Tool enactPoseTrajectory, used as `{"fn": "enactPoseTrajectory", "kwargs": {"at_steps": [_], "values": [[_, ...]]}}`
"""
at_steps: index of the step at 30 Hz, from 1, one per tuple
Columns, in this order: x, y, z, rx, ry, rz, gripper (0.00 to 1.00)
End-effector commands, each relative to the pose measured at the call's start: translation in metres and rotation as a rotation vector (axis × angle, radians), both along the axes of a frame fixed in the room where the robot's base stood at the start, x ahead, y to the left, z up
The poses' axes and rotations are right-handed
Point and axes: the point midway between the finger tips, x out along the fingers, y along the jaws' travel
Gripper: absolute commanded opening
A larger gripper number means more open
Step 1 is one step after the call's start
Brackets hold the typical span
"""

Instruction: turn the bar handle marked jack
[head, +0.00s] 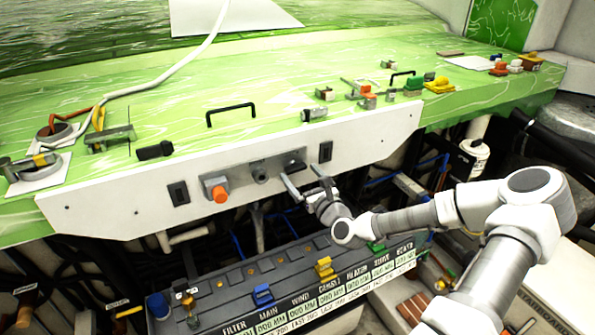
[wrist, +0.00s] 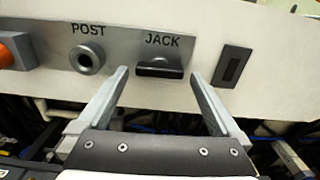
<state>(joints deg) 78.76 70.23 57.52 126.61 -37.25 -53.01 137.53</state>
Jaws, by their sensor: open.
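The bar handle marked JACK (wrist: 158,69) is a dark horizontal bar on a grey plate, under the printed word JACK in the wrist view. In the head view the dark handle (head: 293,166) sits at the right end of the grey plate on the white front panel. My gripper (wrist: 158,80) is open, with one finger to the left of the bar and the other to its right. It seems not to touch the bar. In the head view my gripper (head: 303,176) is just below and in front of the handle.
A round POST socket (wrist: 87,59) is left of the handle, with an orange knob (wrist: 18,51) beyond it. A dark slotted switch (wrist: 232,66) is close on the right. A dark labelled box (head: 290,272) with coloured valves lies below the panel (head: 120,205).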

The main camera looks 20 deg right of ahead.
Motion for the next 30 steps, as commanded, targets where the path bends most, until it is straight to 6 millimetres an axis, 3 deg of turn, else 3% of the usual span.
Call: {"fn": "enactPoseTrajectory", "kwargs": {"at_steps": [24, 30], "values": [[-0.066, -0.003, 0.000, 0.001, 0.000, -0.001, 1.00], [-0.072, -0.002, 0.000, 0.000, -0.001, 0.000, 1.00]]}}
